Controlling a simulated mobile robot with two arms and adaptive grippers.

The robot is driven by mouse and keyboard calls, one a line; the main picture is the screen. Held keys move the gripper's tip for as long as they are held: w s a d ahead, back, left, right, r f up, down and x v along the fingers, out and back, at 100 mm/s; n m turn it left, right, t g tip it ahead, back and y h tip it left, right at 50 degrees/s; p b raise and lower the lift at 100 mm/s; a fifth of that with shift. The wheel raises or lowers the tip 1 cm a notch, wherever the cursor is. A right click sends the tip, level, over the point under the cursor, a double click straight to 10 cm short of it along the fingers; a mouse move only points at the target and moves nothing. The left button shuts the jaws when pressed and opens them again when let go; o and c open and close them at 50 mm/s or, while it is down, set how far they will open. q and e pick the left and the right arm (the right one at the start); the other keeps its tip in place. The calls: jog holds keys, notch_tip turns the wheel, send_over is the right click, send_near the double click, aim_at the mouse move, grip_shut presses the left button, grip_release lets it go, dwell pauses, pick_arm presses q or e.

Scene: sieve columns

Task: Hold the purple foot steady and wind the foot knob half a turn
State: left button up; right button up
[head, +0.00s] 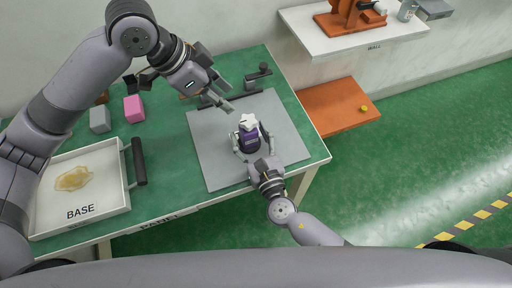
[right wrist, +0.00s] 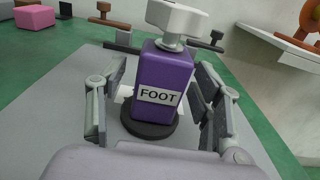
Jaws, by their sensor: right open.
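The purple foot (head: 250,139) stands upright on a dark round base on the grey mat. It carries a FOOT label in the right wrist view (right wrist: 168,72). My right gripper (head: 252,149) is open, with one finger on each side of the purple body; gaps show in the right wrist view (right wrist: 160,100). My left gripper (head: 228,98) is open and empty, above and behind the knob, apart from it.
A dark fixture with grey-topped posts (head: 263,71) stands at the mat's back edge. The BASE tray (head: 115,205) with a tan lump lies at left. A pink block (head: 134,108) and a grey block (head: 99,119) stand behind it. The mat (head: 219,166) is clear around the foot.

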jog(key=shift+w+a, duration=0.15)
jog(key=shift+w, duration=0.3)
grip_shut()
dwell(0.6)
dwell(0.8)
